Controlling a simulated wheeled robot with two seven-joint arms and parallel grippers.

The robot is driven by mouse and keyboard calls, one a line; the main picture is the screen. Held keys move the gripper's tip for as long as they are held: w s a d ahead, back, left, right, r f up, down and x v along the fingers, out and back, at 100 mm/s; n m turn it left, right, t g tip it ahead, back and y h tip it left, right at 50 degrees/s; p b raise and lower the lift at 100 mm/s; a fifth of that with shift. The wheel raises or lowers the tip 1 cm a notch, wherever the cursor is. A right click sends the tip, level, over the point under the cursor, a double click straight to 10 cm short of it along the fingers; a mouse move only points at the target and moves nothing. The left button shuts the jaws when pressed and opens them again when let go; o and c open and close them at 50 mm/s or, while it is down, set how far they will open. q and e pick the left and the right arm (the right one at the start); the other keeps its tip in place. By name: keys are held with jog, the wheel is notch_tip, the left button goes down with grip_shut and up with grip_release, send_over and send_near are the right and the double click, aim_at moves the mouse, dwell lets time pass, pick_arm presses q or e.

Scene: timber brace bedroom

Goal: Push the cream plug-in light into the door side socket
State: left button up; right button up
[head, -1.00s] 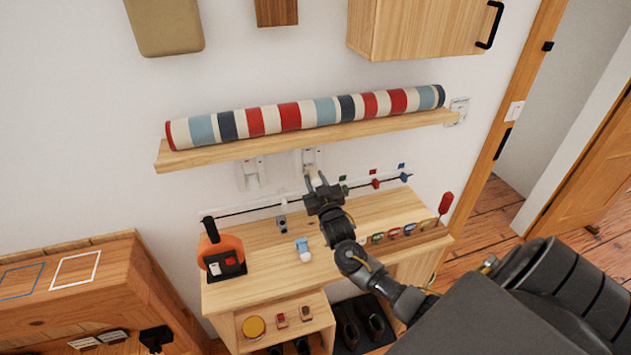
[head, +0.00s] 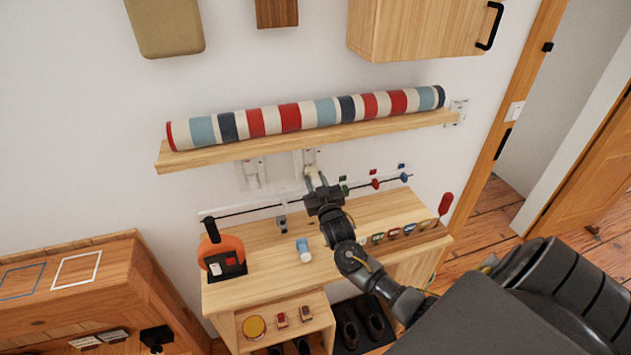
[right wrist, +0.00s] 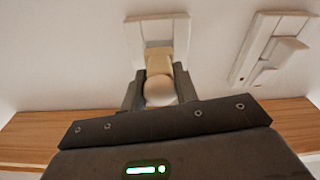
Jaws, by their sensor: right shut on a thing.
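The cream plug-in light (head: 311,174) is between the fingers of my right gripper (head: 317,182), just below the shelf. In the right wrist view the light (right wrist: 159,88) shows its rounded end toward the camera, with a finger on each side. The door side socket (head: 310,155) is a white wall plate directly behind the light; it also shows in the right wrist view (right wrist: 157,28). The light overlaps the plate there, and I cannot tell whether it touches or has entered. My left gripper is not in view.
A second white socket (head: 251,175) with a fitting in it is to the left. A wooden shelf (head: 218,151) with a striped roll (head: 290,117) juts out above. Below is a wooden bench (head: 268,262) with an orange-black item (head: 222,250) and a blue-white item (head: 304,250).

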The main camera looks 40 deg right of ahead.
dwell(0.3)
jog(key=shift+b+x, duration=0.65)
jog(key=shift+x, duration=0.65)
jog(key=o, duration=1.2)
jog(key=shift+w+f, duration=0.1)
jog(key=shift+f, duration=0.05)
jog(key=shift+c, duration=0.2)
jog(key=shift+s+f, duration=0.1)
jog(key=shift+s, duration=0.1)
jog(key=b+v, duration=0.3)
jog(key=v, duration=0.7)
jog(key=shift+s, duration=0.3)
